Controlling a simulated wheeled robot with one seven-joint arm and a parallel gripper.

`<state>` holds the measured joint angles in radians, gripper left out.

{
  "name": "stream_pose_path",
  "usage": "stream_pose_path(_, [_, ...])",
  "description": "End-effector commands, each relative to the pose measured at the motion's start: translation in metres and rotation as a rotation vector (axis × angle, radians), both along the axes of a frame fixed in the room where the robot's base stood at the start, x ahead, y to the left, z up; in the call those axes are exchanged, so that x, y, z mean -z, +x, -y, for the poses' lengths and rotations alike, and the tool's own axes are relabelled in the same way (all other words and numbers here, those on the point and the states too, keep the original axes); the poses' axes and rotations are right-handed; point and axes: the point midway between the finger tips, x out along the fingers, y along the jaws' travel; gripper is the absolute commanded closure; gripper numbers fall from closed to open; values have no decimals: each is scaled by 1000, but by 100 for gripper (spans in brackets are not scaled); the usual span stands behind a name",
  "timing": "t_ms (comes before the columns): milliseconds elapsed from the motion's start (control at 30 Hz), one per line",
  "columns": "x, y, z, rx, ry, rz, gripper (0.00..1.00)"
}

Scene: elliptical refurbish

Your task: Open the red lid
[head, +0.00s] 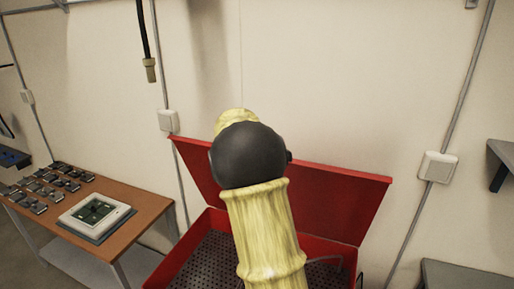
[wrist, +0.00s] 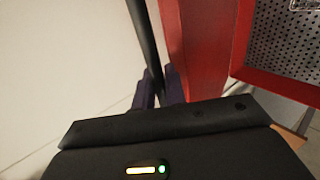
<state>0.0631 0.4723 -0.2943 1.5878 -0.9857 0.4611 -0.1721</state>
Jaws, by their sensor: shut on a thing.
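The red lid (head: 335,200) stands raised at the back of a red box (head: 322,245), near the wall. The box is open, and its dark perforated inside shows. My yellow arm covers the middle of the lid and hides my gripper in the head view. The perforated box floor shows at the upper right.
A wooden-topped table (head: 145,195) with several small dark parts and a white framed device (head: 95,213) stands left of the box. A cable with a connector (head: 150,70) hangs above. White wall boxes and conduits line the wall. A grey surface (head: 465,275) is at lower right.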

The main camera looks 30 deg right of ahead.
Motion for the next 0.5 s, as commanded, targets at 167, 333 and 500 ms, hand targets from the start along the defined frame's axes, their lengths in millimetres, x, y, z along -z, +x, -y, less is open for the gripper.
stream_pose_path(167, [2, 1, 0, -4, 3, 1, 71])
stream_pose_path(333, [1, 0, 2, 0, 3, 1, 71])
stream_pose_path(500, [1, 0, 0, -2, 2, 0, 71])
